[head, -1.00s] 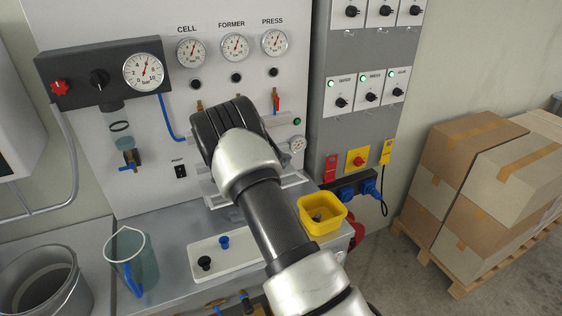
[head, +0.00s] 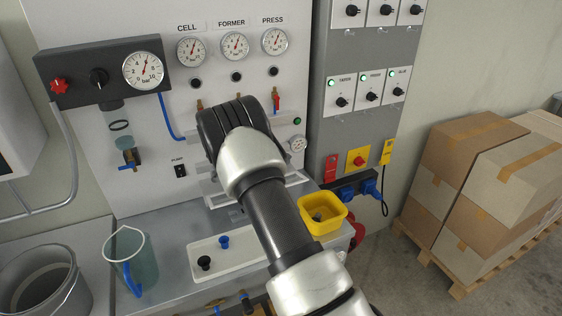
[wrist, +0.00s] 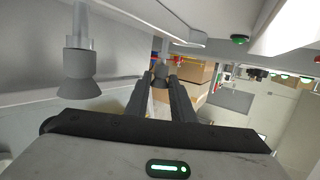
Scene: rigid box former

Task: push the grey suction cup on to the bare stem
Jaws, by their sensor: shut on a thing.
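My gripper (wrist: 159,82) is shut on a small grey suction cup (wrist: 160,72), which shows between the fingertips in the wrist view. A thin upright stem (wrist: 164,46) shows just above the held cup; I cannot tell whether the two touch. Another grey suction cup (wrist: 78,75) hangs on its own stem at the left of the wrist view, apart from my fingers. In the head view my arm hides the fingers, the held cup and the stem.
A white tray (head: 240,262) with a black and a blue cup and a yellow bin (head: 323,226) stand on the bench below. A clear jug (head: 133,255) is at the left. A gauge panel (head: 220,90) rises behind the arm. Cartons (head: 500,170) are stacked at the right.

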